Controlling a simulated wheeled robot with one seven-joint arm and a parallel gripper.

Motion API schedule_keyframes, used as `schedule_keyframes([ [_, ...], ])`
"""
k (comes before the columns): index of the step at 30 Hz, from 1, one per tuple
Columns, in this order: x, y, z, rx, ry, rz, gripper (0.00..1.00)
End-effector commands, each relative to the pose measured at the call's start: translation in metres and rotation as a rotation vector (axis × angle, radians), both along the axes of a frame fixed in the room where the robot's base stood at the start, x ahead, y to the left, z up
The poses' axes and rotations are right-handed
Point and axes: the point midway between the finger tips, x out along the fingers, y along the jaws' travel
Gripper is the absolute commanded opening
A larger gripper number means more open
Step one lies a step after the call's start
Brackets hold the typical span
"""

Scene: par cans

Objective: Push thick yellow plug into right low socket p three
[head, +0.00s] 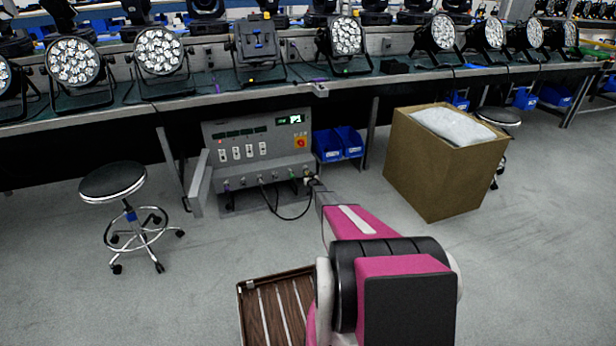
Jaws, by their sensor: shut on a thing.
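A grey test box (258,152) stands under the bench. A row of small sockets with coloured rings (262,181) runs along its low front edge. My gripper (313,182) is at the right end of that row, close to the box front. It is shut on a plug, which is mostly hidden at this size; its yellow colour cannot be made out. A black cable (290,217) loops from the middle of the row up towards my gripper. Whether the plug is inside a socket or just in front of it cannot be told.
Blue bins (338,144) stand just right of the box. A large cardboard box (440,160) is further right. A black stool (113,182) stands on the left. A slatted wooden tray (277,308) lies beside my arm. Stage lights (160,50) line the bench. Open floor lies between.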

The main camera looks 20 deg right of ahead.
Motion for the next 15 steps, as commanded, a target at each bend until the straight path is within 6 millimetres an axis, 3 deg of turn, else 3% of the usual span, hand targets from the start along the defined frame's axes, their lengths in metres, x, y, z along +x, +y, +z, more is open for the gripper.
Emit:
schedule_keyframes([
  [15, 0.001, 0.004, 0.0001, 0.0, 0.0, 0.0, 0.03],
])
